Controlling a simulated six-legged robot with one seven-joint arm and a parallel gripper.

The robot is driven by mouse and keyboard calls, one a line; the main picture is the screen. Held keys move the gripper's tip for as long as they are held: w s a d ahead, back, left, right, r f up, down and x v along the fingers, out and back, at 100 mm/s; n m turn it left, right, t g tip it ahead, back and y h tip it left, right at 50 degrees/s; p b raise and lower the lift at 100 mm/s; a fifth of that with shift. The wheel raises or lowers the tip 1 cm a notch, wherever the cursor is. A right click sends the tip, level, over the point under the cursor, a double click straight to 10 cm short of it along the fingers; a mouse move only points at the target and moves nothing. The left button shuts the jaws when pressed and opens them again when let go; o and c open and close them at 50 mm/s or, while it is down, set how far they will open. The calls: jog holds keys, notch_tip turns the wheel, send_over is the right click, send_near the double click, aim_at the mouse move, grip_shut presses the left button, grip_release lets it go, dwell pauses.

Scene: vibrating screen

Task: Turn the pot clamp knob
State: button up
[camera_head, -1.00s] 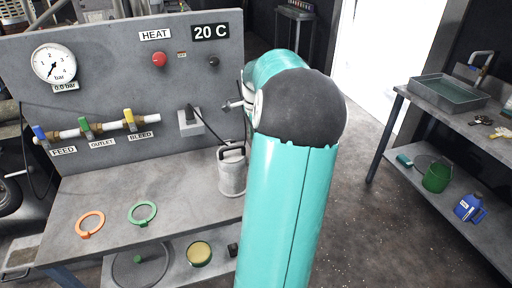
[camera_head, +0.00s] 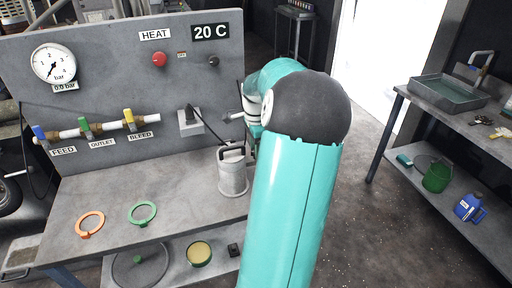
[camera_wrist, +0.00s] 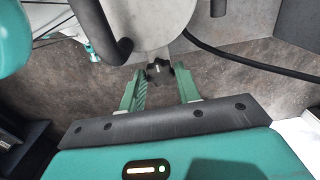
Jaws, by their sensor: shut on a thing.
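The grey metal pot (camera_head: 233,178) stands upright on the right end of the bench, with a handle-like bar over its top. My arm hides its right side in the head view. In the wrist view a pale grey rounded body (camera_wrist: 150,25), seemingly the pot, fills the top middle. A dark lobed clamp knob (camera_wrist: 158,68) sits at its lower edge. My gripper (camera_wrist: 160,75) has its two green fingers on either side of the knob, shut on it. The fingertips and knob are hidden behind my arm in the head view.
A dark curved bar (camera_wrist: 105,35) and a black cable (camera_wrist: 250,62) pass near my fingers. On the bench (camera_head: 110,190) lie an orange ring (camera_head: 90,223) and a green ring (camera_head: 142,213). The panel (camera_head: 100,95) with gauge and valves rises behind. A side table stands right.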

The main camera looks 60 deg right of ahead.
jog(key=n, duration=0.5)
jog(key=shift+r+n, duration=0.1)
jog(key=shift+n, duration=0.2)
jog(key=n, duration=1.2)
jog(key=shift+n, duration=0.3)
jog(key=n, duration=0.5)
jog(key=shift+n, duration=0.3)
jog(key=o, duration=0.9)
jog(key=shift+o, duration=0.2)
